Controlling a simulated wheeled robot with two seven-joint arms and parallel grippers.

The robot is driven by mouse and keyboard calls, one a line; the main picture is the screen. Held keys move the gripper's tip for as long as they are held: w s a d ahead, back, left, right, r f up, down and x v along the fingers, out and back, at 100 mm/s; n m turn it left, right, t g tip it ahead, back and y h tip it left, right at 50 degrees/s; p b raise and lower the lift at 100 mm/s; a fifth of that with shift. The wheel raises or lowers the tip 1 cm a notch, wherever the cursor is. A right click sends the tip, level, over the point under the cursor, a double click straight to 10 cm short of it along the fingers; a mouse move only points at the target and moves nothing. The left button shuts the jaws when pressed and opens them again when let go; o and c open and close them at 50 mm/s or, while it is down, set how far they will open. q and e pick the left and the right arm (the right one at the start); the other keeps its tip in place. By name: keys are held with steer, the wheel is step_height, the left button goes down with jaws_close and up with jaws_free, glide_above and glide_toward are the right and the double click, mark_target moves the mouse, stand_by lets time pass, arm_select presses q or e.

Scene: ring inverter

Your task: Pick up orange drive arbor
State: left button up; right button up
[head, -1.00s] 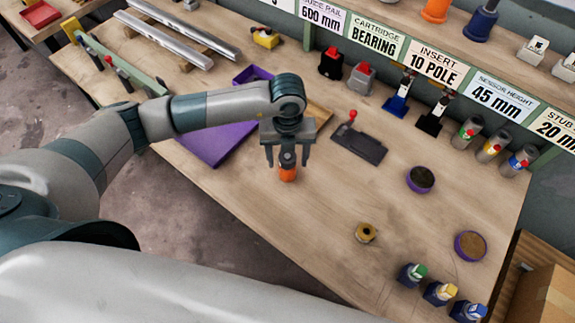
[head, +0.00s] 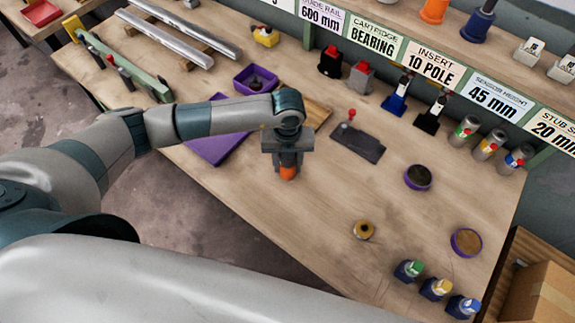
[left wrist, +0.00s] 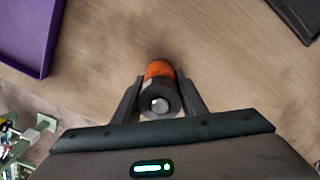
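The orange drive arbor (head: 288,173) stands upright at the middle-left of the wooden table, its upper part hidden by my left gripper (head: 288,164). In the left wrist view the arbor (left wrist: 159,69) shows an orange body and a dark collar with a pale round end. The left gripper's fingers (left wrist: 160,92) lie against both sides of it, so the gripper is shut on it. I cannot tell whether its lower end touches the table. My right gripper is not in view.
A purple tray (head: 216,146) lies left of the gripper, with a purple bin (head: 243,80) behind. A dark plate with a red knob (head: 358,142) lies to the right. A brass bushing (head: 364,231) and round purple dishes (head: 417,178) stand farther right. The front middle is clear.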

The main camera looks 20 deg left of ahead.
arm_select(q)
steer(key=shift+c, duration=1.4)
steer(key=shift+w+r, duration=0.1)
steer(key=shift+r, duration=0.05)
steer(key=shift+r+b, duration=0.7)
steer(key=shift+r, duration=0.1)
steer(key=shift+s+d+r+b, duration=0.1)
steer(key=shift+r+b, duration=0.2)
steer(key=shift+r, duration=0.3)
steer(key=shift+s+d+r+b, duration=0.1)
steer(key=shift+r+b, duration=0.15)
steer(key=shift+r, duration=0.3)
steer(key=s+d+r+b, duration=0.3)
steer(key=s+d+r, duration=0.3)
steer(key=s+d, duration=0.1)
steer(key=shift+s+d+r, duration=0.4)
steer(key=shift+d, duration=0.05)
